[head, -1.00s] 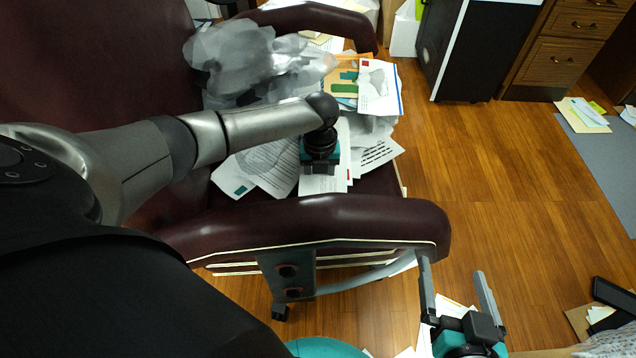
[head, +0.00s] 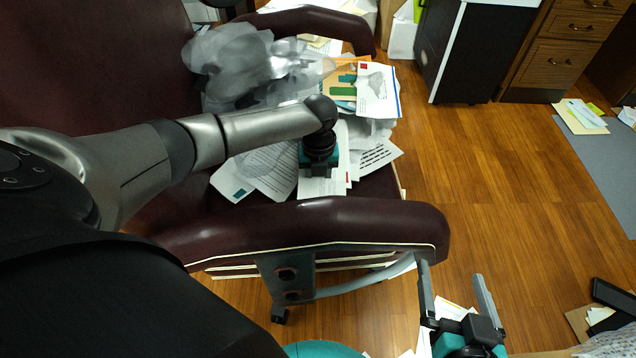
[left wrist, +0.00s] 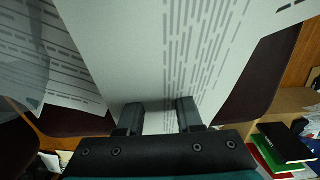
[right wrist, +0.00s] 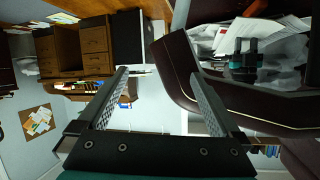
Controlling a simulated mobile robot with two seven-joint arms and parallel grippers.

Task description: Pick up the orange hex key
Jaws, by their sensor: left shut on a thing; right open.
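My left gripper (head: 319,194) points down at the loose papers on the seat of a dark red chair. In the left wrist view, its fingers (left wrist: 158,106) stand a small gap apart against a printed white sheet (left wrist: 205,50). My right gripper (head: 450,271) is open and empty, low over the floor to the right of the chair's near armrest. The right wrist view shows its wide-spread fingers (right wrist: 160,74) with nothing between them.
The chair's near armrest (head: 330,222) lies between my two grippers. Grey translucent crumpled sheets (head: 235,62) and envelopes (head: 378,92) cover the seat. A dark cabinet (head: 470,55) and wooden drawers (head: 562,58) stand at the back right. The wooden floor (head: 500,170) is mostly clear.

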